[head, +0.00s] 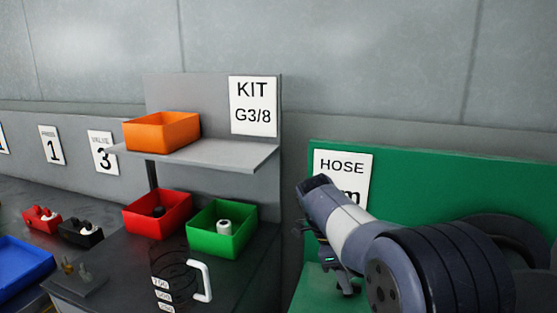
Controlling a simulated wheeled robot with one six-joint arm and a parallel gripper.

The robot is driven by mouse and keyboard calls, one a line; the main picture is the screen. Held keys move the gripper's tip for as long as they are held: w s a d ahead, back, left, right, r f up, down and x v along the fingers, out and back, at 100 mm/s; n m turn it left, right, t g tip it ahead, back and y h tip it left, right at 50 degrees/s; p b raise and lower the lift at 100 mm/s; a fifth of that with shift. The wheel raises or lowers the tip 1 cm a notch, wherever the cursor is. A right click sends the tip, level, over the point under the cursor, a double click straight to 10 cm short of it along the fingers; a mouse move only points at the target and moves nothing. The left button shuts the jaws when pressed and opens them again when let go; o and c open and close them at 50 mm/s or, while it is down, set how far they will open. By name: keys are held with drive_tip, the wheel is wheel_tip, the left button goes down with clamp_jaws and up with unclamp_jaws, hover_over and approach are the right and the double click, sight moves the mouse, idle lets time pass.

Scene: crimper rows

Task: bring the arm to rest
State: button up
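My arm reaches in from the lower right of the head view, in front of the green hose board (440,180). Its grey and white wrist covers part of the sign reading HOSE (342,167). My gripper (328,262) hangs below the wrist, seen small and from the side. Its fingers are dark and partly hidden, so I cannot tell whether they are open or shut. I see no object clearly held in it.
A grey shelf stand (212,155) carries an orange bin (162,132). Below are a red bin (157,212), a green bin (222,230) and a clear measuring jug (203,283). A blue tray (22,268) lies far left. The space above my arm is clear.

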drive_tip(key=v, duration=1)
drive_tip(key=x, duration=1)
drive_tip(key=shift+s+d+f, duration=0.1)
drive_tip(key=shift+d+f, duration=0.05)
drive_tip(key=shift+f, duration=0.15)
drive_tip(key=shift+f+n, duration=0.25)
drive_tip(key=shift+n, duration=0.15)
drive_tip(key=n+t+b, duration=0.1)
drive_tip(key=n+t, duration=0.1)
drive_tip(key=n, duration=0.2)
drive_tip(key=shift+s+r, duration=0.1)
drive_tip(key=shift+s, duration=0.05)
drive_tip(key=shift+n+t, duration=0.6)
drive_tip(key=shift+n, duration=1.2)
